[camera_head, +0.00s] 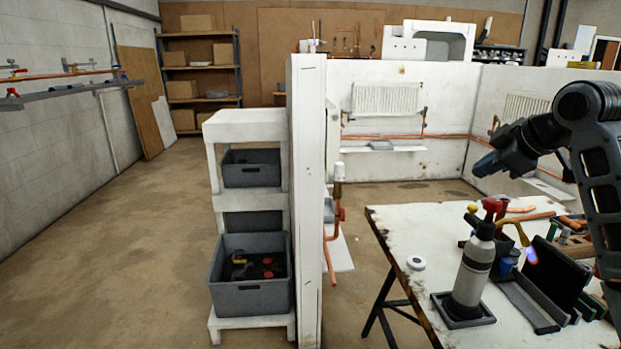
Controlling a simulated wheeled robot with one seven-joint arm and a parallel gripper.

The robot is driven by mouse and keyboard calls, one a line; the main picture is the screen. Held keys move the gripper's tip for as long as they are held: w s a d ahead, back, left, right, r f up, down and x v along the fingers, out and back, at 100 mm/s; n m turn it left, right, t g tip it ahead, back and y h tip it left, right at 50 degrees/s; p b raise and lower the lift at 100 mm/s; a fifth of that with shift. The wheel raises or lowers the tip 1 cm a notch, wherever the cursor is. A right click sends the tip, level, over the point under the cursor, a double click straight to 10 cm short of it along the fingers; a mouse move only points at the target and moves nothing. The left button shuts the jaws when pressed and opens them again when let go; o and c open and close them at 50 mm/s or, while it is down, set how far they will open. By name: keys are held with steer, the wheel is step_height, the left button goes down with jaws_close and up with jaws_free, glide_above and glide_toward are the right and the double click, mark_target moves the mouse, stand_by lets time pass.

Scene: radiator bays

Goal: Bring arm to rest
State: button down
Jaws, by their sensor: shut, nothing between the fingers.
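My arm (592,130) reaches in from the right edge and bends at the upper right. Its end points down and to the left, with my gripper (482,166) in the air above the back of the white workbench (415,235). My gripper is shut and empty, and it is apart from everything on the bench. The fingers are small and dark in this view. Below it on the bench stands a blow torch (478,262) with a grey bottle, a red valve and a brass neck. A bluish flame (531,256) shows at its nozzle.
The bench's right side is crowded with a dark upright panel (556,272), copper pipes (538,215) and tools. A shelf unit with grey bins (250,297) stands by a partition wall (306,200). The floor at left is clear.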

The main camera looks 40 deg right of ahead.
steer(key=w+a+f+m+t+y, duration=0.1)
steer(key=w+a+f+m+t, duration=0.15)
steer(key=a+f, duration=0.35)
steer(key=w+a+f+m+t, duration=0.1)
steer(key=w+a+f, duration=0.2)
steer(key=a, duration=0.5)
steer(key=w+a+f+m+t+y, duration=0.1)
steer(key=w+a+f, duration=0.2)
steer(key=a+f, duration=0.35)
steer(key=s+a+f+m, duration=0.2)
steer(key=s+a+f, duration=0.15)
steer(key=a, duration=0.55)
steer(key=s+a+f+m+h, duration=0.1)
steer(key=s+a+f, duration=0.2)
steer(key=s+a, duration=0.4)
steer(key=s+a+f+m, duration=0.1)
steer(key=s+a+f, duration=0.25)
steer(key=s, duration=0.45)
steer(key=s+a+r+n+t+y, duration=0.1)
steer(key=s+r, duration=0.2)
steer(key=s, duration=0.5)
steer(key=s+a+r+n+y, duration=0.1)
steer(key=s+r+n, duration=0.1)
steer(key=s, duration=0.7)
steer(key=shift+s+a+r+t, duration=0.25)
steer(key=shift+a+r+t, duration=0.15)
steer(key=shift+r, duration=0.15)
